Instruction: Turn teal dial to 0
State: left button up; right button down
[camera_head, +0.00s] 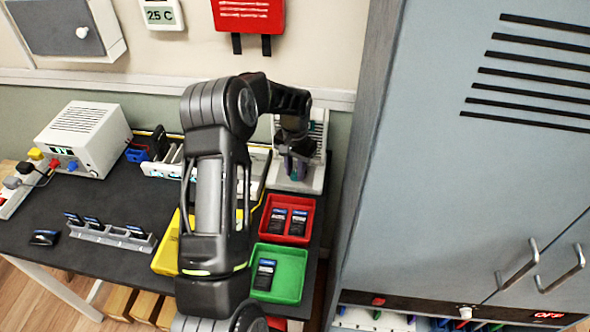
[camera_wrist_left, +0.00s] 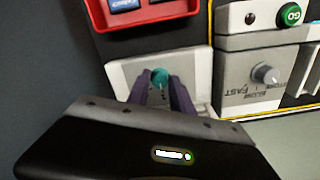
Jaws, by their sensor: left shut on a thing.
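The teal dial (camera_wrist_left: 160,77) shows in the left wrist view on the face of a light grey device (camera_wrist_left: 125,74), with dark markings beside it. My left gripper (camera_wrist_left: 161,84) has its two purple fingers on either side of the dial and is shut on it. In the head view my left gripper (camera_head: 295,170) is at the grey device (camera_head: 312,183) at the right end of the table, and it hides most of the dial there. The number the dial points to is too small to read. My right gripper is not in view.
A tall grey cabinet (camera_head: 430,190) stands close on the right.

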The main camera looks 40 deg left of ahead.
pick_arm(q)
grip_shut()
jog(key=shift+f+n+b, duration=0.1)
jog(key=shift+n+b, duration=1.3)
jog(key=shift+n, duration=0.2)
jog(key=shift+n+b, duration=0.65)
jog(key=shift+n, duration=0.55)
jog(key=shift+n+b, duration=0.55)
jog(key=shift+n, duration=1.15)
jog(key=o, duration=0.6)
grip_release()
jog(key=shift+o, duration=0.2)
